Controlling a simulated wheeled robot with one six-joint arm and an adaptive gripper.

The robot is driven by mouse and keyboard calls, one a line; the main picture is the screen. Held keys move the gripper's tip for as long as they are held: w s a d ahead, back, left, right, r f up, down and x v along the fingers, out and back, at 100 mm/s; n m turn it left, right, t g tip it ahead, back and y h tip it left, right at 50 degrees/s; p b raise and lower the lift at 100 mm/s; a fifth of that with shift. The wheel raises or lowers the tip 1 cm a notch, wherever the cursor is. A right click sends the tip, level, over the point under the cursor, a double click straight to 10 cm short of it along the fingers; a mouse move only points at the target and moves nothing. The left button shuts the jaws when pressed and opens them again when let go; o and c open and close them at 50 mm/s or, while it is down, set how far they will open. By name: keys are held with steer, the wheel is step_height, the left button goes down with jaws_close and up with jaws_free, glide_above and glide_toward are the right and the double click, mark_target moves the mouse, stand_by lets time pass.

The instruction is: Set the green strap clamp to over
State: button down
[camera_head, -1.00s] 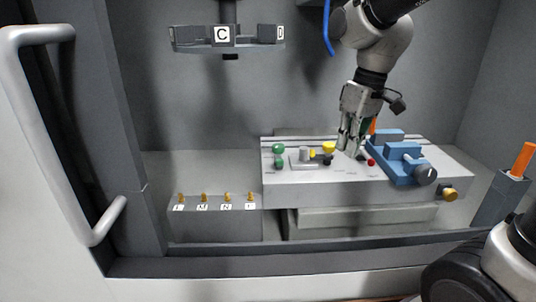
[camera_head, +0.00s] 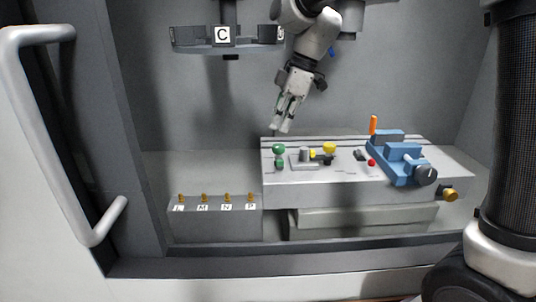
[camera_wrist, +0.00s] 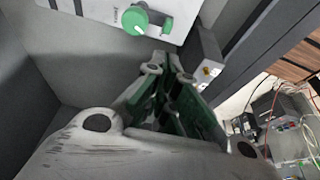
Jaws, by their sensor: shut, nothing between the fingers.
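The green strap clamp (camera_head: 279,149) stands at the left end of the grey slotted table, with a green round knob above and a smaller green part below. In the wrist view its round green knob (camera_wrist: 136,19) shows near the top edge, with a pale mark on its face and a grey bar beside it. My gripper (camera_head: 280,130) is shut and empty, above and just behind the clamp in the head view, pointing down. In the wrist view my fingers (camera_wrist: 168,60) end below the clamp, apart from it in the picture. Whether they touch it cannot be told.
The grey table (camera_head: 300,187) also bears a yellow-knobbed clamp (camera_head: 329,148), a red knob (camera_head: 372,162) and a blue vise (camera_head: 404,165). An orange handle (camera_head: 374,124) stands behind. A grey block (camera_head: 215,227) with labelled brass pegs is at left. A dark fixture (camera_head: 223,37) marked C hangs overhead.

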steer(key=shift+f, duration=0.1)
steer(key=x, duration=1)
steer(key=shift+d, duration=0.1)
